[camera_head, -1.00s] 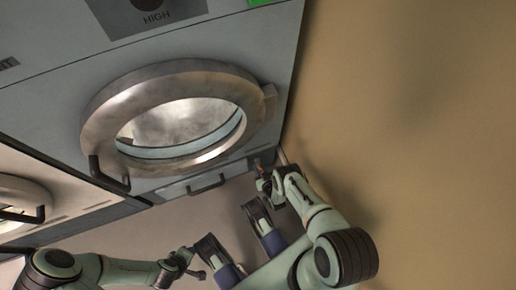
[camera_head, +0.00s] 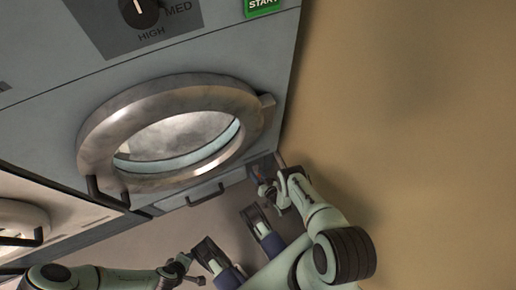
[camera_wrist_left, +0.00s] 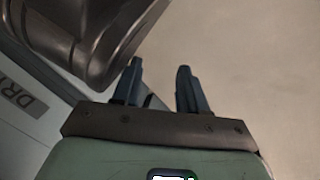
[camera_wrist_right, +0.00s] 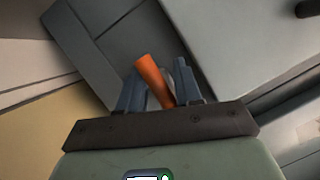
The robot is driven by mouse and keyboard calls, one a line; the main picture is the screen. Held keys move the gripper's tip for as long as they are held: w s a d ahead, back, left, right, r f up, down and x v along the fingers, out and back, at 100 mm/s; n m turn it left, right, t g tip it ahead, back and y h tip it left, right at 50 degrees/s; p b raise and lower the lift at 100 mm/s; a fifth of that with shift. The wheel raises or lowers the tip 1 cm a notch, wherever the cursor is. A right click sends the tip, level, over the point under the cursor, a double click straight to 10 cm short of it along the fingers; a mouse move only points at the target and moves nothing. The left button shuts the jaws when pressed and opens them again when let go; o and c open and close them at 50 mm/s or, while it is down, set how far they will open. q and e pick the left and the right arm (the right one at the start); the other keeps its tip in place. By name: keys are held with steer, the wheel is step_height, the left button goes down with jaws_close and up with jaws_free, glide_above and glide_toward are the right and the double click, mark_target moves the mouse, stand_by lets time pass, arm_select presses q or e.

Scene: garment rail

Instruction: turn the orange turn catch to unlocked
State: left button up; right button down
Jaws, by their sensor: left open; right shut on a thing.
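The orange turn catch (camera_wrist_right: 155,82) shows in the right wrist view as a slanted bar between the fingers of my right gripper (camera_wrist_right: 160,88). The gripper is shut on it. In the head view my right gripper (camera_head: 267,190) is at the lower right corner of the dryer (camera_head: 225,60), and the catch cannot be made out there. My left gripper (camera_head: 187,262) is low in the head view, apart from the catch. In the left wrist view it (camera_wrist_left: 160,88) is open, with nothing between its fingers.
The dryer's round door (camera_head: 95,140) is above and left of my right gripper, with a dark handle (camera_head: 105,193) at its lower left. A lower panel with a handle (camera_head: 206,194) is below it. A tan wall (camera_head: 420,120) stands close on the right.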

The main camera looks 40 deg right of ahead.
steer(key=shift+a, duration=0.2)
steer(key=c, duration=0.8)
jaws_free()
steer(key=shift+c, duration=0.2)
steer(key=shift+d, duration=0.1)
arm_select(q)
steer(key=w+r+t+p, duration=0.2)
steer(key=w+r+p, duration=0.1)
steer(key=w+r, duration=0.2)
steer(key=shift+g+h, duration=0.3)
steer(key=shift+g, duration=0.5)
steer(key=s+d, duration=0.1)
steer(key=s+r+p, duration=0.1)
steer(key=s, duration=0.1)
steer(key=s+d, duration=0.1)
steer(key=shift+s+d+r, duration=0.15)
steer(key=shift+d+r, duration=0.1)
steer(key=shift+d, duration=0.05)
arm_select(e)
steer(key=d+v, duration=0.1)
steer(key=v, duration=1.2)
steer(key=shift+s+a, duration=0.2)
steer(key=shift+a, duration=0.3)
